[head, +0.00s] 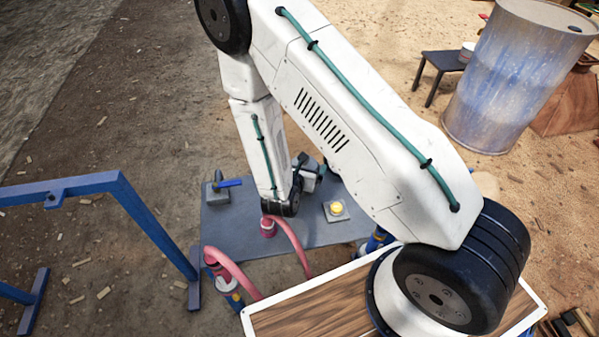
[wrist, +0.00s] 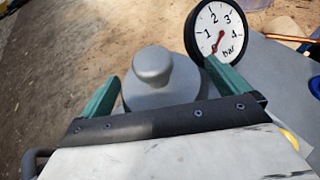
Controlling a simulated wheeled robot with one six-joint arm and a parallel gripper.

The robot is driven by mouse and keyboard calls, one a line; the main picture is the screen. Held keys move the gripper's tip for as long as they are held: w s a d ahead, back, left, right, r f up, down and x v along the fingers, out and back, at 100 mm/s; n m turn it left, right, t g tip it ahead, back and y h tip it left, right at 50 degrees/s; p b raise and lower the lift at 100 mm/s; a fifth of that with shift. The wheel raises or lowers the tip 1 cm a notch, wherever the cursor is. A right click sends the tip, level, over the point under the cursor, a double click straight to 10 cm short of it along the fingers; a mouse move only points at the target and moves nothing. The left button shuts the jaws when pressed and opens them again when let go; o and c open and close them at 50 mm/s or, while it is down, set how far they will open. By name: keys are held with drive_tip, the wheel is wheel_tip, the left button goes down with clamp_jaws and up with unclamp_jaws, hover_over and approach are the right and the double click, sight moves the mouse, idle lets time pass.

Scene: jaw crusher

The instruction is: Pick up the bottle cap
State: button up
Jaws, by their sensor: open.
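My gripper (wrist: 161,72) is open, with its two green fingers spread at the left and right in the wrist view. A grey, rounded piece with a knob-like top (wrist: 152,63) shows between and beyond the fingers. Its lower part is hidden behind my gripper. I cannot tell whether this grey piece is the bottle cap, and no other bottle cap can be made out. No contact between the fingers and the grey piece can be made out. In the head view my arm hides much of the area around the gripper.
A pressure gauge (wrist: 220,31) stands close to the right finger. The grey table (head: 240,222) carries a blue-handled valve (head: 222,184), a yellow button (head: 337,208) and a red fitting (head: 268,226). Pink hoses (head: 290,243) curve at the front. A blue frame (head: 130,205) stands left.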

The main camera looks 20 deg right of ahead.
drive_tip(key=c, duration=1)
drive_tip(key=shift+o, duration=0.2)
drive_tip(key=shift+r, duration=0.15)
